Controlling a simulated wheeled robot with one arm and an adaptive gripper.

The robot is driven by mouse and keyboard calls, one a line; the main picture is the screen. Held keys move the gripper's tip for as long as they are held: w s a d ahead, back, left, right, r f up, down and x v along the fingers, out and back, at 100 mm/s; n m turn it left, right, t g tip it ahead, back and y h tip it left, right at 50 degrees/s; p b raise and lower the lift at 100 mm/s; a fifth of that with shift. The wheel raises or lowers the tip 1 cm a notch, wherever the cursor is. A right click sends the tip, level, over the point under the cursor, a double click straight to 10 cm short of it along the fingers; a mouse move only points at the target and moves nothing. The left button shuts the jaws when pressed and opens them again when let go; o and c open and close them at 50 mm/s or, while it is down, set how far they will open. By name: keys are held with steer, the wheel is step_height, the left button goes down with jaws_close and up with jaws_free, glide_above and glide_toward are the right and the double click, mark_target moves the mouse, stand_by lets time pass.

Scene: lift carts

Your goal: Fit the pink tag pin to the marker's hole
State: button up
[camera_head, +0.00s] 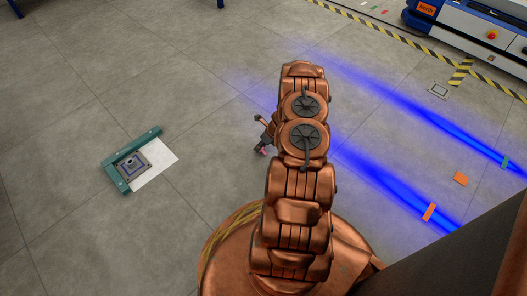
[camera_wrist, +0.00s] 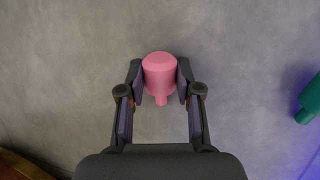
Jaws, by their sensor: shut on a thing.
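The pink tag pin (camera_wrist: 160,72) is between the two fingers of my gripper (camera_wrist: 160,82), which is shut on it. The pin has a wide round body and a narrow stub. In the head view a bit of the pink pin (camera_head: 262,152) shows at the end of my gripper (camera_head: 264,146), beside my copper arm. The marker (camera_head: 131,169) seems to be the grey square plate with a dark centre on the floor at left, well apart from my gripper. Its hole is too small to make out. The wrist view does not show the marker.
A teal angled bracket (camera_head: 111,178) borders the marker, and a white sheet (camera_head: 157,165) lies beside it. A green object (camera_wrist: 311,100) shows at the wrist view's right edge. A blue-and-white machine (camera_head: 480,32) stands far right. Floor between my arm and the marker is clear.

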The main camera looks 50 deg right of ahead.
jaws_close()
steer(key=shift+r+p, duration=0.45)
steer(key=shift+r, duration=0.15)
step_height(320, 180, up, 3)
steer(key=shift+f+p, duration=0.1)
steer(key=shift+p, duration=0.8)
steer(key=s+a, duration=0.1)
steer(key=a, duration=0.1)
steer(key=s+a+p, duration=0.1)
steer(key=s+a, duration=0.3)
steer(key=shift+a+r+p, duration=0.25)
steer(key=shift+a+p, duration=0.1)
steer(key=shift+s+a+r+p, duration=0.1)
steer(key=shift+s+a+p, duration=0.15)
steer(key=shift+s+a, duration=0.65)
steer(key=shift+s+a+r+p, duration=0.1)
steer(key=shift+s+a+p, duration=0.15)
steer(key=shift+s+a, duration=0.65)
steer(key=shift+s+a+r+p, duration=0.1)
steer(key=shift+s+a+p, duration=0.3)
steer(key=shift+a, duration=0.85)
steer(key=shift+s, duration=0.15)
